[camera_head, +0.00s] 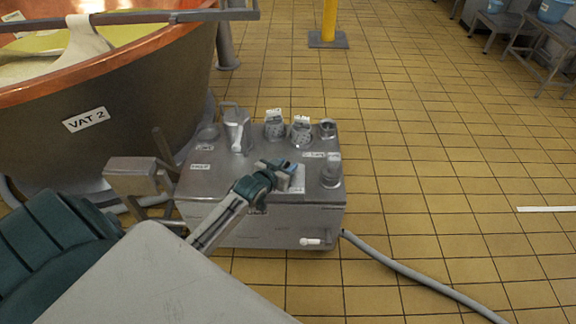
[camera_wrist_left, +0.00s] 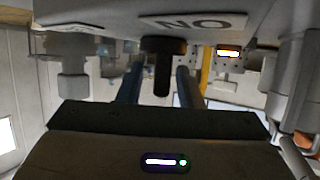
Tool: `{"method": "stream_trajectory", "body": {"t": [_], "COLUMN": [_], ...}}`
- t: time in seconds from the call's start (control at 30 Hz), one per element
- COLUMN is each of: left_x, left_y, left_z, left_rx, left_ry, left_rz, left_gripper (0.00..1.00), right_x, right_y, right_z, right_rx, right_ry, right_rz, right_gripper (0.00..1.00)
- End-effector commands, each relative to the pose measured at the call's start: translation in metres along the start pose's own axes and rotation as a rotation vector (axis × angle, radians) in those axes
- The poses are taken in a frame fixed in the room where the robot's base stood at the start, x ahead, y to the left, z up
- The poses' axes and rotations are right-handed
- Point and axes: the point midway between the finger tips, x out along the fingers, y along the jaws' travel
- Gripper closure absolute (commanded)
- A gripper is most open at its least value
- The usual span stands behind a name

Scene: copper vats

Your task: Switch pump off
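My left gripper (camera_head: 284,170) is over the front part of a metal cabinet's top (camera_head: 220,168), at the end of my left arm. In the left wrist view its two blue fingers (camera_wrist_left: 158,86) are apart. A dark knob or lever (camera_wrist_left: 162,68) shows between them, with a gap to each finger; I cannot tell its depth. A plate beside it reads "ON" upside down (camera_wrist_left: 193,22). In the head view the gripper covers this spot, so the switch and its setting cannot be made out. My right gripper is not in view.
A jug (camera_head: 235,130), perforated cups (camera_head: 299,131) and a grey cylinder (camera_head: 331,172) stand on the cabinet top. The copper vat (camera_head: 60,90), labelled "VAT 2", is at left. A hose (camera_head: 420,277) runs rightward over the tiles. Floor at right is mostly clear.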

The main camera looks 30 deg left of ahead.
Motion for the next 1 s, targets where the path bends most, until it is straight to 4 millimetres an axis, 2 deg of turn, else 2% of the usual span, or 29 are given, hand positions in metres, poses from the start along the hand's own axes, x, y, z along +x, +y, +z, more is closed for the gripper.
{"method": "stream_trajectory", "body": {"t": [0.13,0.43,0.47,0.6,0.63,1.0], "left_x": [0.0127,0.0152,0.0151,0.0150,0.0150,0.0144], "left_y": [0.0004,0.0004,0.0004,0.0003,0.0003,0.0002], "left_z": [0.0008,0.0003,0.0003,0.0003,0.0004,-0.0009], "left_rx": [-0.002,0.000,0.000,0.000,0.000,-0.010], "left_ry": [-0.001,-0.001,-0.001,-0.001,-0.001,-0.002], "left_rz": [0.000,0.000,0.000,0.000,0.000,-0.021], "left_gripper": [0.67,0.67,0.69,0.97,1.00,1.00], "right_x": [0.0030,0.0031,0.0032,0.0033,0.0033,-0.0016], "right_y": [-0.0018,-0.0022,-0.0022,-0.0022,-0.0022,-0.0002], "right_z": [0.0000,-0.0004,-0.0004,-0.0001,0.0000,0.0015], "right_rx": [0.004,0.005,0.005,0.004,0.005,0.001], "right_ry": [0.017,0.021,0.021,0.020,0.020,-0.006], "right_rz": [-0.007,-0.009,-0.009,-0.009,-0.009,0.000], "right_gripper": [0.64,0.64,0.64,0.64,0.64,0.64]}}
